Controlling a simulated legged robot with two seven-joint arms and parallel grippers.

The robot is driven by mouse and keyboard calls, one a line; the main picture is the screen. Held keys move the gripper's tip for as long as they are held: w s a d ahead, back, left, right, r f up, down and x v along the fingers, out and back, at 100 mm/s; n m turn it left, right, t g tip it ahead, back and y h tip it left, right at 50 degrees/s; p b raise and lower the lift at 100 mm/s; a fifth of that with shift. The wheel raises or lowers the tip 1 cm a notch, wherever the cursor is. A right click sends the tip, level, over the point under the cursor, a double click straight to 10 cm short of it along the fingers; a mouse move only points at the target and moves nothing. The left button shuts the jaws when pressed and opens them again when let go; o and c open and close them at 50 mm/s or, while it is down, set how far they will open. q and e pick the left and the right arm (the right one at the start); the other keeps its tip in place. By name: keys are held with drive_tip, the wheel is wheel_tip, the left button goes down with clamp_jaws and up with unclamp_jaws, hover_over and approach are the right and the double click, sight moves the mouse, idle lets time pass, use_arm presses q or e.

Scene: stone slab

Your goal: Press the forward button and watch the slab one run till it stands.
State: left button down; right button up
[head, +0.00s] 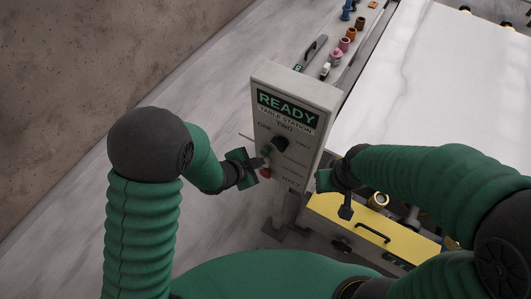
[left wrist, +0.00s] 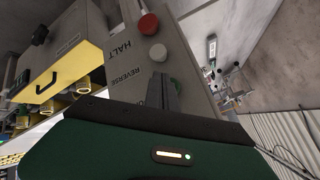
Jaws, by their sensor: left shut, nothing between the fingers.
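The grey control box (head: 297,92) stands on a post, its sign reading READY above TABLE STATION, with a dark selector knob (head: 281,143). My left gripper (head: 257,163) is shut and empty, its fingertips at the button column. In the left wrist view the shut fingers (left wrist: 162,92) cover the panel just past the white button (left wrist: 158,52) marked REVERSE. The red HALT button (left wrist: 148,24) is beyond it. The white slab (head: 435,85) lies right of the box. My right gripper (head: 335,190) is right of the box, its opening unclear.
A ledge behind the box holds several coloured pieces, among them a pink one (head: 336,57). A yellow drawer front (head: 350,228) with a dark handle is below the slab, near my right arm. A rough wall (head: 60,60) rises at left; pale floor lies between.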

use_arm(q)
drive_tip(key=shift+a, duration=0.4)
drive_tip(key=shift+w+d, duration=0.3)
drive_tip(key=shift+d, duration=0.35)
